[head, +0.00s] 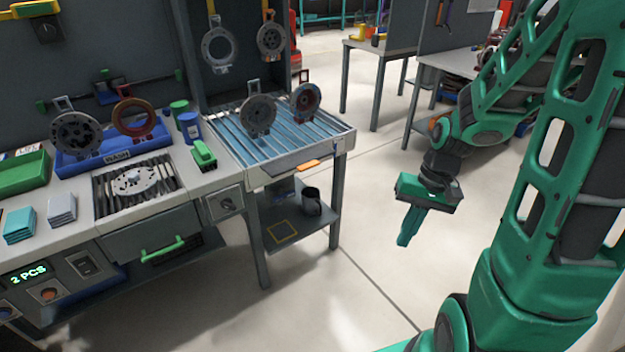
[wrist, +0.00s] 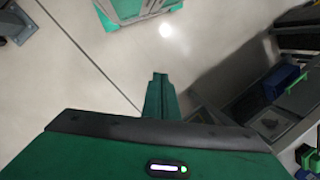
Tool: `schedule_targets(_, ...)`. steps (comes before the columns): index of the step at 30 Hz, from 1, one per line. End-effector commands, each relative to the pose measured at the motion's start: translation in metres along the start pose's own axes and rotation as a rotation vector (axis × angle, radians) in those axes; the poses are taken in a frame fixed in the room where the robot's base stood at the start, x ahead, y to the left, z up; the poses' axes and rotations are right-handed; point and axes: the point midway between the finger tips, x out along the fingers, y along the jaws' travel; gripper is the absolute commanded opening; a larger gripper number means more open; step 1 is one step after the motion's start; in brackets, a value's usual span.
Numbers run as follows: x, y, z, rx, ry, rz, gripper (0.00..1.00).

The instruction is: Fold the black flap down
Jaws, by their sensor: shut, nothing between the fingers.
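The black flap (head: 292,161) shows in the head view as a thin dark panel at the front edge of the roller table (head: 345,138). It looks roughly level with the tabletop, and an orange tab (head: 308,166) sits on its edge. My gripper (head: 403,243) is to the right of the table, over open floor, apart from the flap, with its fingers pointing down. Its green fingers are shut together and empty, as the wrist view (wrist: 160,76) also shows. I cannot make out the flap in the wrist view.
Metal ring parts (head: 258,112) stand on the rollers, and others hang behind. A workbench with a blue bin (head: 75,165) and a green tray (head: 22,178) is at left. A dark cup (head: 311,202) stands on the lower shelf. The floor (head: 350,270) between table and gripper is clear.

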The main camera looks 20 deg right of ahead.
Motion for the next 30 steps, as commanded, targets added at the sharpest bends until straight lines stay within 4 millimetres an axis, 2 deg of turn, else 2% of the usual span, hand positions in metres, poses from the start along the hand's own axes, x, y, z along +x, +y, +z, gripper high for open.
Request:
schedule_targets(1,0.015,-0.007,-0.005,0.003,-0.025,-0.033,0.0)
schedule_targets(6,0.058,-0.038,-0.019,0.018,-0.079,-0.165,0.0)
schedule_targets(15,0.118,-0.102,-0.032,0.115,-0.176,-0.456,0.0)
schedule_targets(22,0.143,-0.152,-0.043,0.252,-0.246,-0.713,0.0)
schedule_targets(30,0.147,-0.2,-0.068,0.487,-0.323,-1.035,0.0)
